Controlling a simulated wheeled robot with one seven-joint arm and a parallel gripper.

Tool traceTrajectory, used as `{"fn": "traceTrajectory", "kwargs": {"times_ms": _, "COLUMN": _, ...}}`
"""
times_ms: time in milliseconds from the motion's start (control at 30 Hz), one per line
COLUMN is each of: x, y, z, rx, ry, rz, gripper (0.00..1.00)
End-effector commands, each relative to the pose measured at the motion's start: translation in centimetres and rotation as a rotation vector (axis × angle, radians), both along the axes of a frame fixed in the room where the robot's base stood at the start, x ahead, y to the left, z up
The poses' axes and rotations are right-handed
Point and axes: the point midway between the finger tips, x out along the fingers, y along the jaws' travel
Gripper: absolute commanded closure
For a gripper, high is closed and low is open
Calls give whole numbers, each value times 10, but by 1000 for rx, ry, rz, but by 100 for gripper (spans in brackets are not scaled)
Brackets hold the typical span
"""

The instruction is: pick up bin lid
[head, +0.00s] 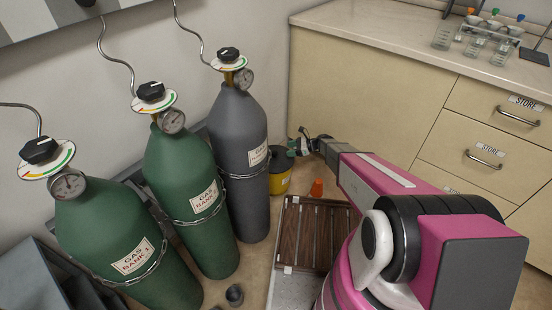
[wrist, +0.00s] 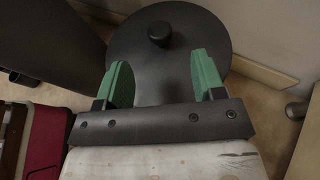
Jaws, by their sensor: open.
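The bin lid is a dark round disc with a small black knob (wrist: 160,34); the lid (wrist: 205,30) fills the top middle of the wrist view. In the head view the lid (head: 279,158) shows only partly, on top of a yellow bin (head: 280,182) beside the grey gas cylinder. My gripper (wrist: 157,80) is open, with two green fingers apart and nothing between them. The knob lies ahead of the fingertips, in line with the gap. In the head view my gripper (head: 297,146) is small, at the lid's right side; whether it touches the lid cannot be told.
A grey cylinder (head: 238,130) and two green cylinders (head: 185,190) stand left of the bin. Cream drawers (head: 470,150) stand to the right. A brown slatted panel (head: 308,235) and an orange cone-like object (head: 317,188) are on the floor near my arm.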

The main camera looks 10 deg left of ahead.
Motion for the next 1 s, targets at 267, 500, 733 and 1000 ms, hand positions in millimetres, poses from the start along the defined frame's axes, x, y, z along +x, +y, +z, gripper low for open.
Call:
{"fn": "traceTrajectory", "kwargs": {"times_ms": 267, "x": -2, "y": 31, "z": -12, "rx": 0, "ry": -1, "rz": 1, "gripper": 37}}
{"fn": "traceTrajectory", "kwargs": {"times_ms": 500, "x": -3, "y": 50, "z": -22, "rx": -2, "ry": -1, "rz": 1, "gripper": 37}}
{"fn": "traceTrajectory", "kwargs": {"times_ms": 733, "x": -5, "y": 76, "z": -32, "rx": -1, "ry": -2, "rz": 1, "gripper": 37}}
{"fn": "traceTrajectory", "kwargs": {"times_ms": 1000, "x": -5, "y": 77, "z": -32, "rx": -1, "ry": -2, "rz": 1, "gripper": 50}}
